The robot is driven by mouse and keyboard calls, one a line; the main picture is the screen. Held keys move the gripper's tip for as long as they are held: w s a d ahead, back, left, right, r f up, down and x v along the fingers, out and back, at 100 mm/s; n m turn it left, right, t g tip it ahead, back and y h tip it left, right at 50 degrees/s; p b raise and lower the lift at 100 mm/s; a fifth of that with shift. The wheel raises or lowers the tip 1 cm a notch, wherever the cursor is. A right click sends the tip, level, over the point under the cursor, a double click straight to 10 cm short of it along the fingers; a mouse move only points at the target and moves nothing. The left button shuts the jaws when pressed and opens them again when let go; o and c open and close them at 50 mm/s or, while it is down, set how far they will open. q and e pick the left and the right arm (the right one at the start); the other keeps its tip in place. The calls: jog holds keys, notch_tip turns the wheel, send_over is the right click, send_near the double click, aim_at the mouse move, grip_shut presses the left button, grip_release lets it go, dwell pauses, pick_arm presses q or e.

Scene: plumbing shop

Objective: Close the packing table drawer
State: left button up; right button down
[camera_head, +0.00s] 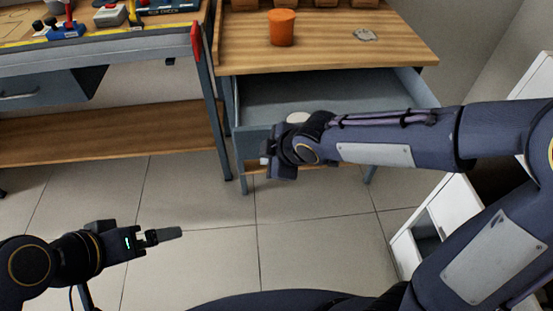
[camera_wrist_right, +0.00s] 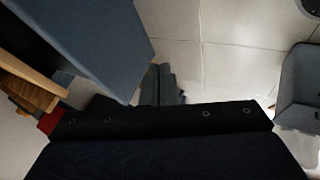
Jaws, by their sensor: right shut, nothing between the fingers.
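The packing table (camera_head: 350,55) has a wooden top and a grey-blue drawer (camera_head: 320,90) that stands pulled out, its empty interior showing. My right arm crosses in front of the drawer and hides much of its front. My right gripper (camera_head: 270,163) is shut and empty, by the left part of the drawer front; I cannot tell whether it touches. In the right wrist view its fingers (camera_wrist_right: 161,84) are together, beside a grey-blue panel (camera_wrist_right: 85,40) that looks like the drawer front. My left gripper (camera_head: 165,235) hangs over the floor, away from the drawer; its finger gap is unclear.
An orange cup (camera_head: 282,27) and a small grey item (camera_head: 365,34) stand on the packing table. A workbench (camera_head: 100,45) with tools and its own drawer (camera_head: 45,90) is at the left. A white cabinet (camera_head: 450,215) is at the right. The tiled floor (camera_head: 200,190) in front is clear.

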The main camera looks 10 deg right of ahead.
aim_at(256, 150)
jog(key=shift+w+a+f, duration=0.15)
jog(key=shift+w+f, duration=0.15)
jog(key=shift+w, duration=0.55)
jog(key=shift+w+a+f, duration=0.1)
jog(key=shift+w+f, duration=0.2)
jog(key=shift+w, duration=0.55)
jog(key=shift+w+a+f, duration=0.15)
jog(key=shift+w+f, duration=0.15)
jog(key=shift+w, duration=0.55)
pick_arm(q)
jog(key=shift+f, duration=0.3)
jog(key=shift+r, duration=0.1)
pick_arm(e)
jog(key=shift+w, duration=0.1)
